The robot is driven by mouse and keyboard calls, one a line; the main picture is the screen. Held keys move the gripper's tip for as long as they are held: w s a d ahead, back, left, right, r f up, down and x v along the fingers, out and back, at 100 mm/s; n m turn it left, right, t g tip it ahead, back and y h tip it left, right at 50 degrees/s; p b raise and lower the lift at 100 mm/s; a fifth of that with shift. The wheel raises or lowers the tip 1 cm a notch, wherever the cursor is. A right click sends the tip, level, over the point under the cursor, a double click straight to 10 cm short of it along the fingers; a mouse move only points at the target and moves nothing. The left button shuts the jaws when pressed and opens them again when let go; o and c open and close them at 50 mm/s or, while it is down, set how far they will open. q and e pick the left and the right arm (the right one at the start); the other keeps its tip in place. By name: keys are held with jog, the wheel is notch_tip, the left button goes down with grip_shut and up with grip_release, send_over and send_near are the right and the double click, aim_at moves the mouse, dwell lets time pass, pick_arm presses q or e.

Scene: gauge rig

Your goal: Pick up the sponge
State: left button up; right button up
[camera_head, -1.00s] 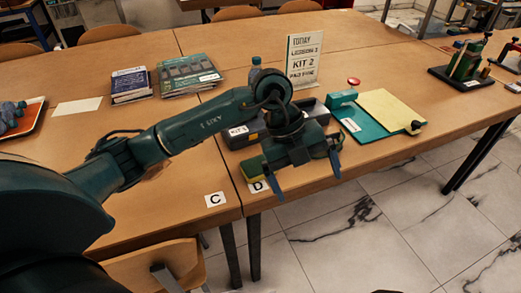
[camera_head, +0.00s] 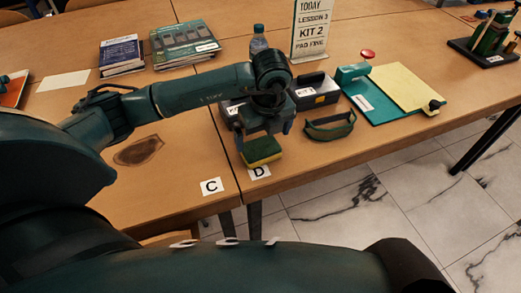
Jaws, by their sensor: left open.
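The sponge (camera_head: 262,153), yellow with a green top, lies on the table near the front edge, just behind the card marked D (camera_head: 259,172). My left gripper (camera_head: 264,132) is open and points down right above the sponge. Its fingers partly overlap the sponge's far side in the picture. I cannot tell whether they touch it. My right gripper is not in view.
Dark kit boxes (camera_head: 318,92) stand behind the gripper, with a strapped goggle-like item (camera_head: 331,127) to the right. A bottle (camera_head: 259,38), a sign (camera_head: 309,30) and a clipboard (camera_head: 405,86) are farther off. Card C (camera_head: 211,187) lies left of D.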

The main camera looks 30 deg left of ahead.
aim_at(261, 148)
pick_arm(q)
jog(key=f, duration=0.5)
jog(key=shift+a+f, duration=0.1)
jog(key=shift+a, duration=0.25)
jog(key=c, duration=0.8)
